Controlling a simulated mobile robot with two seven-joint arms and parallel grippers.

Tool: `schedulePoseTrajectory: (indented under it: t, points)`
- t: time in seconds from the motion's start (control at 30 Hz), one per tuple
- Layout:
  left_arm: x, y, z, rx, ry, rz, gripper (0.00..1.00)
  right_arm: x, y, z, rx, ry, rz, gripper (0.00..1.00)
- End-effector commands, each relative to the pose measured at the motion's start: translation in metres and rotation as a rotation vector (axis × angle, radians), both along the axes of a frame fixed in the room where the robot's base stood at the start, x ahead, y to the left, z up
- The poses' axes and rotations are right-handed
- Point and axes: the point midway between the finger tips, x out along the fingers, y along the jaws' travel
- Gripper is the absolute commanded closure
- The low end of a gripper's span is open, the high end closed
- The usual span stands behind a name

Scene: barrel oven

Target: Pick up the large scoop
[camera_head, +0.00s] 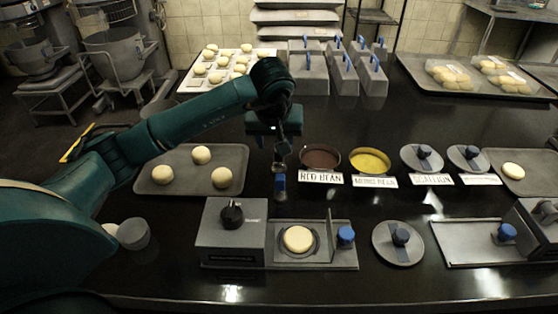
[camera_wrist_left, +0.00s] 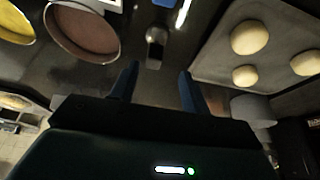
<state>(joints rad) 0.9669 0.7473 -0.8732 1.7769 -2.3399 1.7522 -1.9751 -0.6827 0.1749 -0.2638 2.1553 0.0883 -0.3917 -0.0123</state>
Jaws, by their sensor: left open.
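A metal scoop with a blue handle (camera_head: 280,185) lies on the dark counter, to the left of the red bean bowl. Its bowl end is partly hidden by my gripper in the head view. In the left wrist view the scoop (camera_wrist_left: 155,48) shows just beyond the fingertips, roughly in line with the gap between them. My left gripper (camera_head: 277,143) is open and empty, pointing down above the counter by the scoop's bowl end; its two fingers show in the left wrist view (camera_wrist_left: 156,85). It is apart from the handle. No second scoop is clear to compare sizes.
A red bean bowl (camera_head: 320,159) and a yellow filling bowl (camera_head: 369,161) stand right of the scoop. A tray (camera_head: 178,158) with dough balls is to the left. A press (camera_head: 231,231) with dough stands in front. Lidded containers (camera_head: 422,158) sit further right.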

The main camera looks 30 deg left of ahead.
Motion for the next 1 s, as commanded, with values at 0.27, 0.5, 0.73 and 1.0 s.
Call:
schedulePoseTrajectory:
  t: [0.27, 0.5, 0.73, 1.0]
  points:
    - [0.015, 0.000, -0.023, -0.003, 0.004, 0.001, 0.54, 0.000, -0.001, 0.002, -0.009, 0.002, 0.000, 0.64]
    - [0.027, 0.004, -0.049, -0.002, 0.000, 0.001, 0.54, 0.001, -0.003, 0.002, -0.019, 0.002, 0.002, 0.64]
    - [0.028, 0.005, -0.050, -0.001, -0.002, -0.001, 0.54, 0.001, -0.003, 0.002, -0.021, 0.001, 0.003, 0.64]
    - [0.028, 0.005, -0.050, -0.001, 0.000, 0.000, 0.74, 0.001, -0.003, 0.002, -0.021, -0.001, 0.002, 0.64]
